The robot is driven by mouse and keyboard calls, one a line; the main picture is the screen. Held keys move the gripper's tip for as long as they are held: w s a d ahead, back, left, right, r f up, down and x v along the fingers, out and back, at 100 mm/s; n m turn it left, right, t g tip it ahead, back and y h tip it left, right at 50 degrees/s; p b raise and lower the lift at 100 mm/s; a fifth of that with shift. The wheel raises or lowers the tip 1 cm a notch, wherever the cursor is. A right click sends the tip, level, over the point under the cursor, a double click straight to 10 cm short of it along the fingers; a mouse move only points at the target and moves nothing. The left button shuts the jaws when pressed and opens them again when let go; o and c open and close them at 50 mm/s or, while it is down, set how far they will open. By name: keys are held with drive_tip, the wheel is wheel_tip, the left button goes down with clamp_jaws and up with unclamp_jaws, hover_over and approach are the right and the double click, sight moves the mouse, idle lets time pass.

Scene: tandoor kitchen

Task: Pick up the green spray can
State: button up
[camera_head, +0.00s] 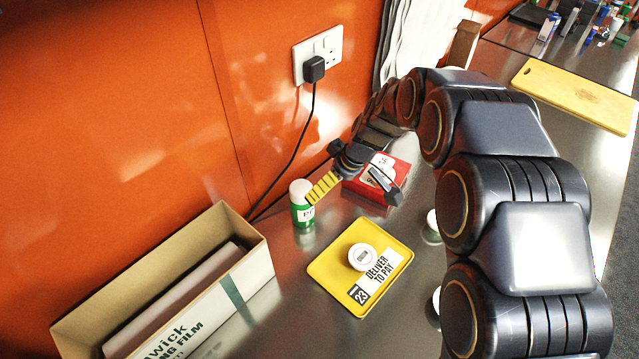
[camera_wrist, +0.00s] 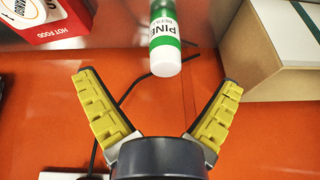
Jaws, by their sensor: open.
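The green spray can (camera_head: 303,214) stands upright on the steel counter near the orange wall, with a white cap and a white label. It also shows in the wrist view (camera_wrist: 164,40), top middle, upside down in the picture, reading "PINE". My gripper (camera_head: 354,197) is open and empty, with yellow-padded fingers spread wide. In the head view one finger overlaps the can's right edge; contact cannot be told. In the wrist view the can is beyond the gap between my fingertips (camera_wrist: 159,82), not between the pads.
A red box (camera_head: 404,176) sits just behind my gripper. A yellow tray (camera_head: 325,271) with a small white tub (camera_head: 362,257) lies in front of the can. An open carton (camera_head: 258,265) stands to the left. A black cable (camera_head: 297,155) hangs from the wall plug behind the can.

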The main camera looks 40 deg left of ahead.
sight(307, 192)
drive_tip(key=shift+n, duration=0.9)
drive_tip(key=a+f, duration=0.2)
drive_tip(key=s+a+f, duration=0.1)
drive_tip(key=a+f, duration=0.2)
drive_tip(key=shift+s+a+f, duration=0.1)
drive_tip(key=shift+s+a, duration=0.1)
drive_tip(key=shift+a, duration=0.15)
drive_tip(key=x, duration=0.6)
drive_tip(key=shift+w, duration=0.1)
drive_tip(key=c, duration=1.2)
